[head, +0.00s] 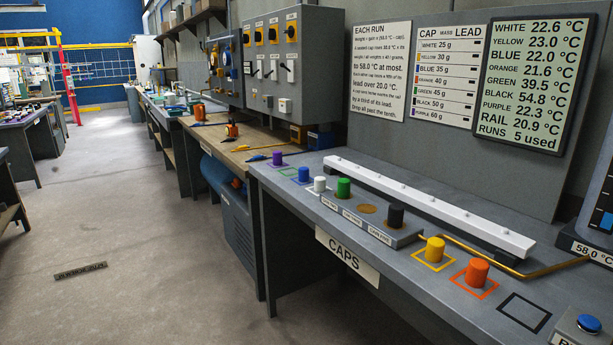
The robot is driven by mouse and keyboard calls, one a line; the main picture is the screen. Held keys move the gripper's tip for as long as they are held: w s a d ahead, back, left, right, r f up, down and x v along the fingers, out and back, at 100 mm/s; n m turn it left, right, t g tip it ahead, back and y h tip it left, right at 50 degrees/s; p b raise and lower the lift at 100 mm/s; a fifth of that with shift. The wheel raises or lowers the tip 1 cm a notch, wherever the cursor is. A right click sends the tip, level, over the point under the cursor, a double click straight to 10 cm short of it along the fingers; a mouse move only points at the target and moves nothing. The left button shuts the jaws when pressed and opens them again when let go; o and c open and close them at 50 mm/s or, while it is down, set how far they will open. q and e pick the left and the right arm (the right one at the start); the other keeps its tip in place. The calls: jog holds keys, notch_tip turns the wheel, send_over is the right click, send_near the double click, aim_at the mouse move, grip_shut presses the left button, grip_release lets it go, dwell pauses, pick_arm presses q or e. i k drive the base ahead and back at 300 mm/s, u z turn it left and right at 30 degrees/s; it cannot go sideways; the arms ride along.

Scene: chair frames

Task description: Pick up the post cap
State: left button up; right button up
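Several coloured caps stand upright on the grey bench under the CAPS sign. A green cap (343,188) and a black cap (395,215) are on a low grey block (405,238) with small labels; a bare brown disc (367,209) lies between them. A purple cap (277,158), blue cap (303,174) and white cap (320,184) stand to the left. A yellow cap (435,249) and an orange cap (477,271) stand in outlined squares to the right. I cannot tell which is the post cap. Neither gripper is in view.
A long white rail (430,205) lies behind the caps. An empty black-outlined square (524,312) and a blue button (589,323) are at the near right. The board (535,90) lists green 39.5 °C and black 54.8 °C. Open floor (150,230) lies left.

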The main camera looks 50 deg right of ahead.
aim_at(344, 183)
jog(key=i, duration=2.6)
jog(key=z, duration=1)
